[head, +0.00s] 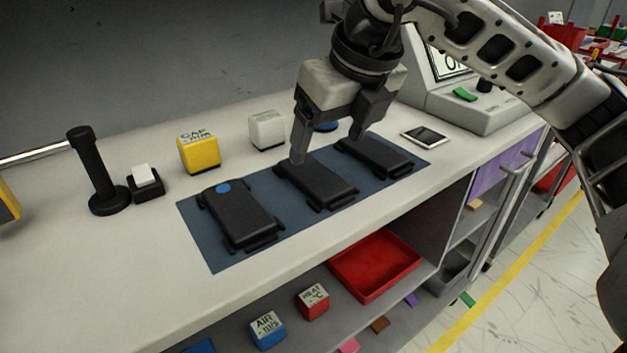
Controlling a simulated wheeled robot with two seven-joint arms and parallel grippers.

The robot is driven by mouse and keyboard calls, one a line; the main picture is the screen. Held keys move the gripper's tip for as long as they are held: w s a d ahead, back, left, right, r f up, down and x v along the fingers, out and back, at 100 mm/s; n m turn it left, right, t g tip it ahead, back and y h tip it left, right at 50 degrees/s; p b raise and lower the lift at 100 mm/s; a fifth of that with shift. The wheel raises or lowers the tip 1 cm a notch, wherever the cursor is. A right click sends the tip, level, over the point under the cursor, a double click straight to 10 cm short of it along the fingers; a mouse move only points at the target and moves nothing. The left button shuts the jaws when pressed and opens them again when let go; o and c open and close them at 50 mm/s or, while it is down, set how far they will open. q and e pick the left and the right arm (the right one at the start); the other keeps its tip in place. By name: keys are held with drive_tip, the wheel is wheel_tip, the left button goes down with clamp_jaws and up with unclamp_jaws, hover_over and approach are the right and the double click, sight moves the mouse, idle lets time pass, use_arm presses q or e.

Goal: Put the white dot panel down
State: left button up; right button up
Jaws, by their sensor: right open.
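Three black panels lie flat on a dark blue mat (215,255). The left panel (240,218) carries a blue dot near its far end. The middle panel (318,184) and the right panel (375,156) show no dot; I cannot tell which is the white dot panel. My right gripper (330,143) is open and empty, pointing down over the far side of the middle and right panels. Its left finger overlaps the middle panel's far end in the picture; I cannot tell whether it touches. My left gripper is not in view.
Behind the mat stand a yellow block (199,155), a white block (267,130) and a blue round thing (326,126) partly hidden. A black post (90,170) stands left. A red tray (374,264) sits below the worktop.

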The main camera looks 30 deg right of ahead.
sight(315, 174)
drive_tip(key=x, duration=0.7)
drive_tip(key=shift+w+f, duration=0.1)
drive_tip(key=shift+w, duration=0.05)
drive_tip(key=c, duration=1.1)
drive_tip(key=shift+c, duration=0.5)
